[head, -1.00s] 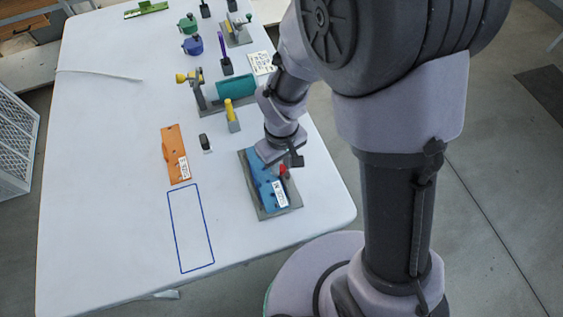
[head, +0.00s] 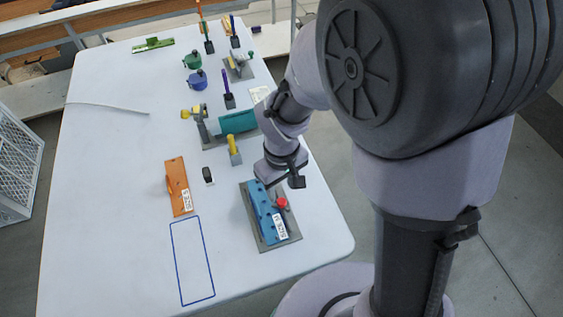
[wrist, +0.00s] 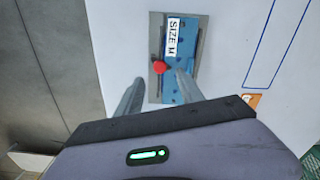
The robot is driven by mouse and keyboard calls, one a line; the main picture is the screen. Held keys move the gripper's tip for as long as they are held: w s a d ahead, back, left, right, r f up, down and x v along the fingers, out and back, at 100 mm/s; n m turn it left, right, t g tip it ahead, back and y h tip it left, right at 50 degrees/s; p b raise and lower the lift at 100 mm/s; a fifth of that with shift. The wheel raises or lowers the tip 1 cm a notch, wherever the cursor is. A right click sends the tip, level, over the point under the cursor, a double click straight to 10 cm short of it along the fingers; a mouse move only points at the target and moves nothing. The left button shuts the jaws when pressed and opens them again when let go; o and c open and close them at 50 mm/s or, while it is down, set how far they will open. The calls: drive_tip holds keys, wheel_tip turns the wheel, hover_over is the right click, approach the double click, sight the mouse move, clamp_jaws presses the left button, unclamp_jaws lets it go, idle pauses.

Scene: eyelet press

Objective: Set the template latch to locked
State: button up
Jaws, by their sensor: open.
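A blue template labelled "SIZE M" (head: 262,212) lies on a grey base plate (head: 290,238) near the table's front right. A red knob (head: 282,203), seemingly the latch handle, sits at the template's right edge. I cannot tell whether the latch is locked. In the wrist view the red knob (wrist: 159,67) shows between and just beyond my fingertips, with the blue template (wrist: 182,40) beside it. My gripper (wrist: 159,78) is open and empty, above the plate. In the head view my gripper (head: 296,182) hangs over the plate's far end, its fingers mostly hidden.
An orange template (head: 179,190) and a blue outlined rectangle (head: 174,262) lie to the left. A small black-and-grey block (head: 208,176), a yellow-handled tool (head: 234,150) and a teal-drum device (head: 238,122) stand behind. The front left tabletop is clear.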

sight(281, 201)
wheel_tip(281, 201, up, 11)
drive_tip(key=p, duration=0.3)
drive_tip(key=shift+p, duration=0.3)
drive_tip(key=shift+r, duration=0.1)
drive_tip(key=s+d+r+m+t+y+b, duration=0.2)
drive_tip(key=s+d+r+m+t+b, duration=0.2)
drive_tip(key=s+d+r+m, duration=0.4)
wheel_tip(281, 201, up, 2)
drive_tip(key=s+m+t, duration=0.1)
drive_tip(key=s+m, duration=0.1)
drive_tip(key=shift+m+t, duration=0.4)
drive_tip(key=shift+a, duration=0.1)
idle(1.8)
